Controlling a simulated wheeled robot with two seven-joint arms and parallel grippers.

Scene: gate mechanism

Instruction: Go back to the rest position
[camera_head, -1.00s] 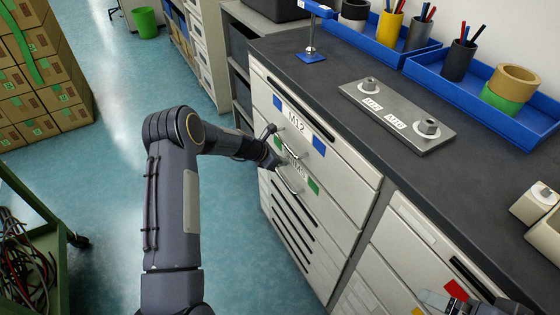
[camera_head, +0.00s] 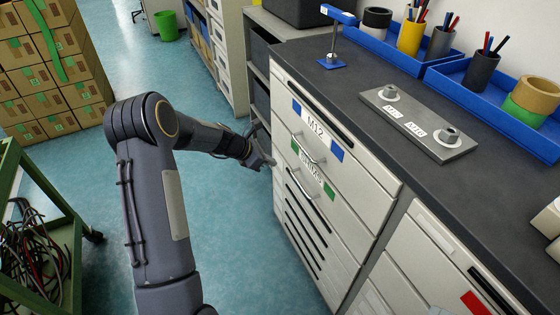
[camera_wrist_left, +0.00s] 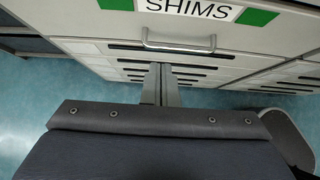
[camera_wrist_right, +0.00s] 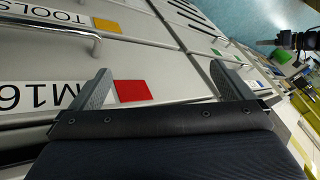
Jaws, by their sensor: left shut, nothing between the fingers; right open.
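My left gripper (camera_head: 262,158) is beside the left drawer cabinet in the head view, apart from the drawer handles. In the left wrist view its fingers (camera_wrist_left: 160,84) are together and empty, just below the metal handle (camera_wrist_left: 178,42) of the drawer labelled SHIMS. The M12 drawer (camera_head: 316,130) and the SHIMS drawer (camera_head: 311,172) look closed in the head view. My right gripper (camera_wrist_right: 166,88) is open and empty in the right wrist view, in front of drawers labelled M16 (camera_wrist_right: 52,97) and TOOLS (camera_wrist_right: 62,12). It does not show in the head view.
The dark countertop (camera_head: 375,78) holds a metal plate with two bosses (camera_head: 415,120), a blue tray (camera_head: 470,92) of cups and rolls, and a small blue stand (camera_head: 332,62). A green cart (camera_head: 40,235) and stacked boxes (camera_head: 45,75) stand left. Teal floor lies clear between.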

